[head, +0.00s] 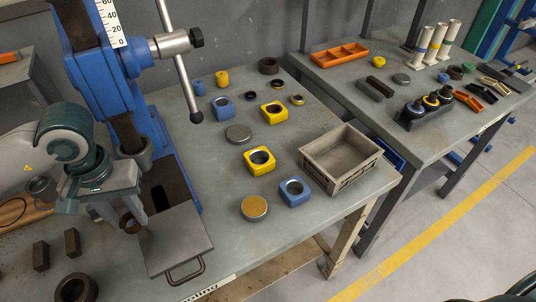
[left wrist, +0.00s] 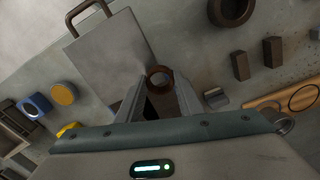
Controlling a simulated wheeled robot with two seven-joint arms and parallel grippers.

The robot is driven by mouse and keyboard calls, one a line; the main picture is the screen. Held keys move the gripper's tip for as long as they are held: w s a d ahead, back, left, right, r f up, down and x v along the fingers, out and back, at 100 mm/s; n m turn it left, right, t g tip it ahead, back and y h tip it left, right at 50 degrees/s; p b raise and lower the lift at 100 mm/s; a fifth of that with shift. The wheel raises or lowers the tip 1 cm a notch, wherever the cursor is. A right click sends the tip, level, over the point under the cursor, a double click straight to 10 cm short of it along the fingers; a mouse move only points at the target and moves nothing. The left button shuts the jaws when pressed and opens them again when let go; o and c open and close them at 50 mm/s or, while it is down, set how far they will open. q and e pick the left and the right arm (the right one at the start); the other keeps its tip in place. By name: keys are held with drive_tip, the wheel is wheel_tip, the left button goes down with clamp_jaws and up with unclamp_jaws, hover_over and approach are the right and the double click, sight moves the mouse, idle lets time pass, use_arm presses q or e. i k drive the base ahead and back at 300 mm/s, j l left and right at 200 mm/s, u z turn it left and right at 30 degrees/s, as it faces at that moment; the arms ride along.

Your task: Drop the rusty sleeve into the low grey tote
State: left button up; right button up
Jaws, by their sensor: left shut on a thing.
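The rusty sleeve (head: 129,225) is a small brown ring, held between the fingertips of my left gripper (head: 122,212), beside the blue press. In the left wrist view the sleeve (left wrist: 160,69) shows end-on at the tips of the gripper (left wrist: 160,85), its hole facing the camera. My left gripper is shut on it. In the head view the fingers hide part of the sleeve. The low grey tote (head: 359,172) stands at the right edge of the bench, well to the right of the gripper, and looks empty. My right gripper is not in view.
The blue arbor press (head: 100,60) rises just behind the gripper, with a grey plate (head: 178,240) at its foot. Yellow (head: 259,160) and blue (head: 294,191) blocks, discs and rings lie between press and tote. A larger dark ring (head: 75,288) lies at front left.

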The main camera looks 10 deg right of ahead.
sight(333, 165)
drive_tip(key=i+l, duration=0.1)
drive_tip(key=l, duration=0.7)
drive_tip(key=i+l, duration=0.1)
drive_tip(key=l, duration=0.65)
drive_tip(key=i+l, duration=0.1)
drive_tip(key=l, duration=0.7)
